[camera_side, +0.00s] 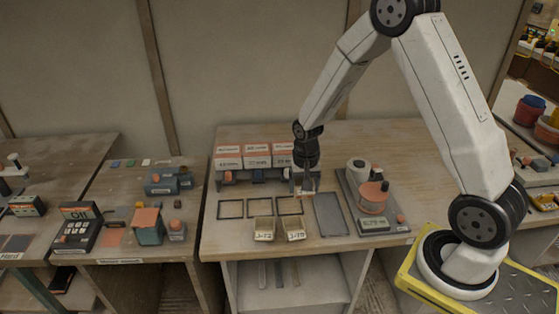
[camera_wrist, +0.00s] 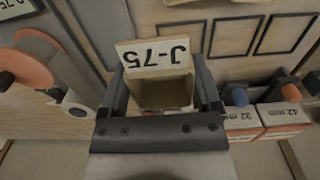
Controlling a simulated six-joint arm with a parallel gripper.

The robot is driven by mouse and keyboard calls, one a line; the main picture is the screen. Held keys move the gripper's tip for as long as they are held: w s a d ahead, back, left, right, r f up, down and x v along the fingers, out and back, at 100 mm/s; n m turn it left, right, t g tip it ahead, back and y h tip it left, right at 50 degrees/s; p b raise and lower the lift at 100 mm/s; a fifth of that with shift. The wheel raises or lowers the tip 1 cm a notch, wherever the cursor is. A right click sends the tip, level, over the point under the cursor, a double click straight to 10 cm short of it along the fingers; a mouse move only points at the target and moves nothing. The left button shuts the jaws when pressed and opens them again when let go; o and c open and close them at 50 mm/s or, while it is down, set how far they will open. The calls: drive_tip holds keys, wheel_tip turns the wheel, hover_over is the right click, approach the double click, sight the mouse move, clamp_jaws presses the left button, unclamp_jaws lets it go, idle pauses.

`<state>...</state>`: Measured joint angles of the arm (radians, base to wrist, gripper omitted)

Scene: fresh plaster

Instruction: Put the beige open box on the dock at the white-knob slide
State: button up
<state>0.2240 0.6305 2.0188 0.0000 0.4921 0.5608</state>
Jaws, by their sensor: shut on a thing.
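My gripper (camera_side: 303,190) is shut on a beige open box (camera_wrist: 160,88) labelled J-75, held between its fingers in the wrist view. In the side view the gripper hangs above the bench, near the right end of the row of slides, and mostly hides the box. In the wrist view a blue knob (camera_wrist: 236,96) and an orange knob (camera_wrist: 291,92) show on slides right of the gripper. I cannot make out a white knob. Black rectangular frames (camera_side: 230,209) lie on the bench in front of the slides; they also show in the wrist view (camera_wrist: 233,38).
Two more beige boxes, J-72 (camera_side: 264,229) and J-78 (camera_side: 294,229), stand at the bench's front. A grey plate (camera_side: 329,213) lies to the right. Beyond it are a device with a display (camera_side: 372,224), an orange-topped cylinder (camera_side: 373,193) and a white roll (camera_side: 357,170).

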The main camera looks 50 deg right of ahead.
hover_over(290, 209)
drive_tip(key=f, duration=0.5)
drive_tip(key=shift+s+a+f, duration=0.1)
drive_tip(key=shift+s+f, duration=0.1)
drive_tip(key=shift+f, duration=0.05)
drive_tip(key=shift+w+f, duration=0.15)
drive_tip(key=shift+f, duration=1.7)
drive_tip(key=shift+f, duration=0.15)
drive_tip(key=o, duration=1.1)
drive_tip(key=shift+o, duration=0.2)
wheel_tip(290, 209, up, 12)
drive_tip(key=shift+r, duration=0.2)
